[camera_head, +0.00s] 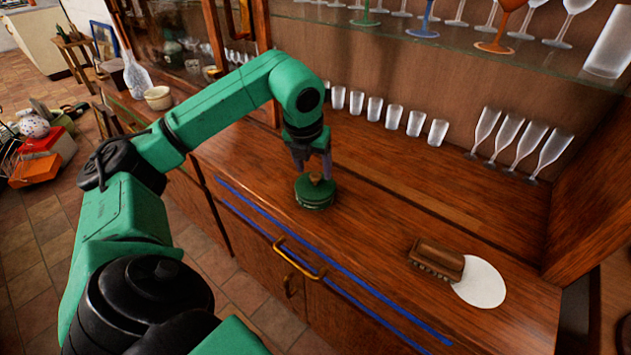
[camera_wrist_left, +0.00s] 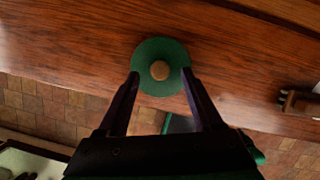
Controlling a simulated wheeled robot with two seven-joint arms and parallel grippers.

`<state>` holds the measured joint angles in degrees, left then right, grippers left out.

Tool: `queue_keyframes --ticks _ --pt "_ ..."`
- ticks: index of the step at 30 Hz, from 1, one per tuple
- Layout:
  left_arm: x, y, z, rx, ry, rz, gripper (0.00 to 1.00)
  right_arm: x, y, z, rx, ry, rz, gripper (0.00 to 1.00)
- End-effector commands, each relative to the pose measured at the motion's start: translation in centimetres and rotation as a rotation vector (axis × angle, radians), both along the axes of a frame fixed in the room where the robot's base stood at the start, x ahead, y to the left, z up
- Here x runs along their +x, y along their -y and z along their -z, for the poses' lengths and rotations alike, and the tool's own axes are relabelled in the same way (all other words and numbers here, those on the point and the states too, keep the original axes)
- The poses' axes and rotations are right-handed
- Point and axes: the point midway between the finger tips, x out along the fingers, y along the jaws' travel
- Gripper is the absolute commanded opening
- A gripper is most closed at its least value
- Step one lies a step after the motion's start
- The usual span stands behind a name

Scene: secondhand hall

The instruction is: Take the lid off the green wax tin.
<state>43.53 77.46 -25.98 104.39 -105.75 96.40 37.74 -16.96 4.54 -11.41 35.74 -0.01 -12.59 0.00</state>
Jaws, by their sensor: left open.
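The green wax tin (camera_head: 314,203) stands upright on the wooden cabinet top, near its front edge. Its round green lid (camera_wrist_left: 150,48) sits on top and has a light brown knob (camera_wrist_left: 160,70). My left gripper (camera_head: 313,168) is directly above the tin, pointing down. In the left wrist view the left gripper (camera_wrist_left: 160,77) is open, with one finger on each side of the knob and a gap to it. Whether the fingertips touch the lid cannot be told. My right gripper is not in view.
A brown brush (camera_head: 436,260) lies partly over a white round mat (camera_head: 484,284) to the right. Small glasses (camera_head: 375,108) and tall flutes (camera_head: 522,143) stand along the back. A glass shelf (camera_head: 450,48) with stemware hangs above. Bare wood lies between tin and brush.

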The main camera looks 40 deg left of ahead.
Motion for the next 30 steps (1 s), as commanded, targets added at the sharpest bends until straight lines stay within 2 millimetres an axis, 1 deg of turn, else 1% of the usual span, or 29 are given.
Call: queue_keyframes --ticks 1,3,5,10,11,12,14,15,16,25,29,30 --pt "0.2 -0.1 1.0 0.000 -0.004 0.000 0.67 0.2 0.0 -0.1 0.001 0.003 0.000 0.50" --pt "0.5 -0.2 1.8 -0.002 -0.002 0.000 0.67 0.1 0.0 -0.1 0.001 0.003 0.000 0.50" --pt "0.6 -0.2 2.1 -0.001 -0.001 0.000 0.67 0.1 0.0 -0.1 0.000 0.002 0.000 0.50" --pt "0.6 -0.2 2.1 -0.001 0.000 0.000 0.67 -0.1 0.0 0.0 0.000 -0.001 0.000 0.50" --pt "0.6 -0.2 2.1 -0.001 0.000 0.000 0.56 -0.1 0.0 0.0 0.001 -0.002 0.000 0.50" --pt "0.6 -0.2 2.1 -0.001 0.000 0.000 0.40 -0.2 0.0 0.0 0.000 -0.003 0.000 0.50" --pt "0.6 -0.2 2.1 -0.001 0.000 0.000 0.17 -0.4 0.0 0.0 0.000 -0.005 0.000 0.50" --pt "0.6 -0.2 2.1 -0.001 0.000 0.000 0.02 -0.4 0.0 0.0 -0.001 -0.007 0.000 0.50" --pt "0.6 -0.2 2.1 -0.001 0.000 0.000 0.00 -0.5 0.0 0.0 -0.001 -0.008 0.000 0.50" --pt "0.6 -0.2 1.9 -0.001 0.002 0.001 0.00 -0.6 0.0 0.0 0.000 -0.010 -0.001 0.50" --pt "0.7 -0.2 0.8 -0.002 0.003 0.000 0.00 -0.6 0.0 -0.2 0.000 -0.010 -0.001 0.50" --pt "0.7 -0.1 0.1 -0.003 0.005 0.000 0.00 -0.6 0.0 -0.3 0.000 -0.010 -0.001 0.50"
